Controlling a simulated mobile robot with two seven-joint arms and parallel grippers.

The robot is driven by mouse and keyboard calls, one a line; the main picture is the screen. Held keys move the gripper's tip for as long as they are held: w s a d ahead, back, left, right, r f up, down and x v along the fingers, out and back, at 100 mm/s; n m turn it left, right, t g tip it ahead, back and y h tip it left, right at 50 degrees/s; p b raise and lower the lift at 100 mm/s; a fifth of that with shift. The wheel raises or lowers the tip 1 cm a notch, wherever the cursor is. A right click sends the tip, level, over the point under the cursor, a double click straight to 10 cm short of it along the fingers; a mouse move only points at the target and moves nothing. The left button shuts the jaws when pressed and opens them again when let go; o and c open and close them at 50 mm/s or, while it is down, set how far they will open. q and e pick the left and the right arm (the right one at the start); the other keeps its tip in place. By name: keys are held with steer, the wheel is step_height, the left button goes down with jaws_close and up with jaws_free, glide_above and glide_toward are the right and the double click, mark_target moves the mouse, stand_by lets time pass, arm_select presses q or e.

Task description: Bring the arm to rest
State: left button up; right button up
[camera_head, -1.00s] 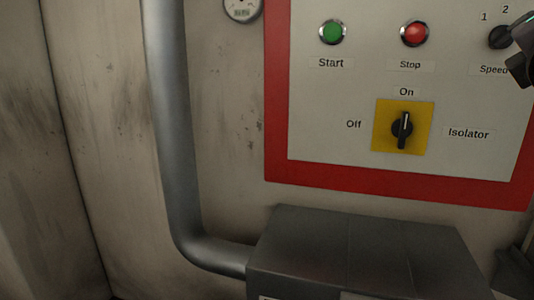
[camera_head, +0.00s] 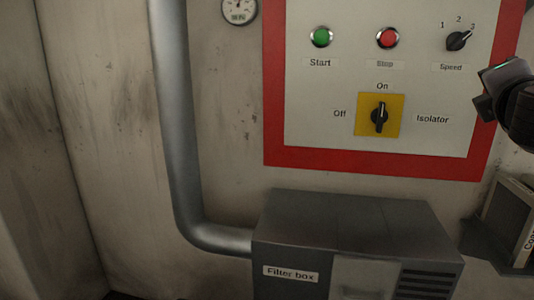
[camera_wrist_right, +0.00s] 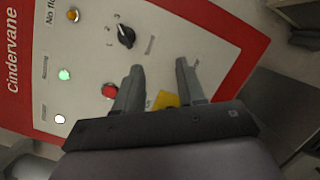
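My right gripper (camera_head: 484,104) is at the right edge of the head view, beside the panel's red border and below right of the Speed knob (camera_head: 457,41). In the right wrist view its two fingers (camera_wrist_right: 160,68) stand apart with nothing between them, in front of the control panel (camera_wrist_right: 40,95). The gripper is clear of the Speed knob, which points toward 3 and also shows in the wrist view (camera_wrist_right: 126,36). My left gripper is in neither view.
The panel holds a green Start button (camera_head: 321,37), a red Stop button (camera_head: 387,38) and a yellow Isolator (camera_head: 392,101) turned to On. Below stands a grey filter box (camera_head: 350,222).

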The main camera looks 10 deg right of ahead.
steer(key=w+d+f+m+g+y+p, duration=0.1)
steer(key=d+f+m+y, duration=0.15)
steer(key=f, duration=0.75)
steer(key=d+f+m+g+y+p, duration=0.15)
steer(key=d+f, duration=0.25)
steer(key=f, duration=0.5)
steer(key=s+a+f+m+g+y+p, duration=0.1)
steer(key=s+a+f+y, duration=0.1)
steer(key=f, duration=0.6)
steer(key=s+a+f+m+g+y+p, duration=0.1)
steer(key=s+a+f+y, duration=0.1)
steer(key=f, duration=0.7)
steer(key=s+a+f+m+y+p, duration=0.25)
steer(key=s+a+f, duration=0.25)
steer(key=a+f, duration=0.3)
steer(key=s+a+f+m+y, duration=0.1)
steer(key=s+a+f+m, duration=0.1)
steer(key=a, duration=0.4)
steer(key=s+a+f+m+y+p, duration=0.1)
steer(key=s+a+f+m, duration=0.1)
steer(key=a, duration=0.5)
steer(key=s+a+f+m+y+p, duration=0.1)
steer(key=s+a+f+m, duration=0.1)
steer(key=a, duration=0.5)
steer(key=s+f, duration=0.1)
steer(key=s, duration=0.1)
steer(key=shift+s+a, duration=0.2)
steer(key=shift+s, duration=0.15)
